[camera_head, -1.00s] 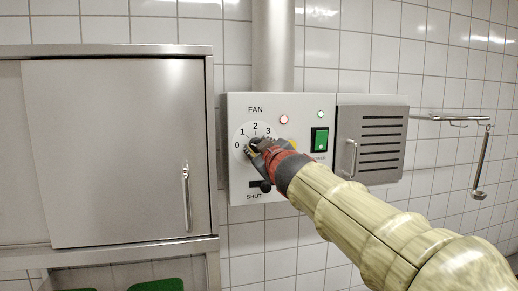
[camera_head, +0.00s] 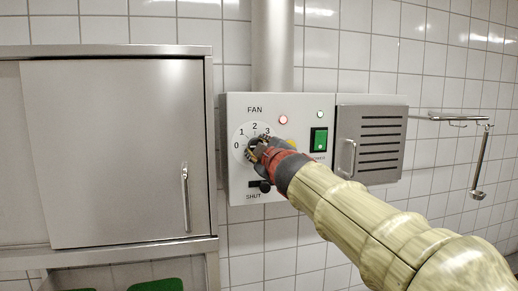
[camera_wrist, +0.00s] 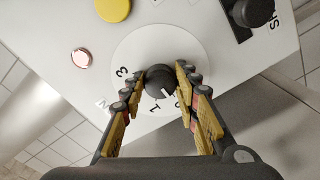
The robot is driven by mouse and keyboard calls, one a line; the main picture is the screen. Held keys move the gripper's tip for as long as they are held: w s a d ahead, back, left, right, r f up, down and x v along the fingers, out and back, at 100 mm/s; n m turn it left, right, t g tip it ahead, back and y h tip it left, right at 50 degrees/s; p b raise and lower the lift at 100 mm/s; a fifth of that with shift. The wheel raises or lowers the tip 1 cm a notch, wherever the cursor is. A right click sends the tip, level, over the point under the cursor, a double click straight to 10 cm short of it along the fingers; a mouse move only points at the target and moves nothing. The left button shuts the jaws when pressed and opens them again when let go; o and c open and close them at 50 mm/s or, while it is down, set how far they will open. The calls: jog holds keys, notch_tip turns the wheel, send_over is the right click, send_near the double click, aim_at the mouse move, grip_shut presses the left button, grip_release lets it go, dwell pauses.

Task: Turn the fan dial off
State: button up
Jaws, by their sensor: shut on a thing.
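The fan dial is a round black knob (camera_wrist: 158,80) on a pale disc marked 0, 1, 2 and 3, on the front of the white FAN control box (camera_head: 238,190). In the wrist view its white pointer line lies between the 1 and the 0. My gripper (camera_wrist: 160,82) has one finger on each side of the knob and is shut on it. In the head view my gripper (camera_head: 257,151) covers most of the knob, and the pointer is hidden there.
Below the dial is a black SHUT slider (camera_head: 264,186), close under my gripper. A green switch (camera_head: 319,139), a red lamp (camera_head: 283,119) and a yellow button (camera_wrist: 113,8) are on the box. A louvred vent (camera_head: 378,145) is to the right, a steel cabinet (camera_head: 115,150) to the left.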

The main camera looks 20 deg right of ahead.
jog(key=o, duration=1.1)
jog(key=shift+o, duration=0.2)
jog(key=s, duration=0.7)
jog(key=shift+s, duration=0.25)
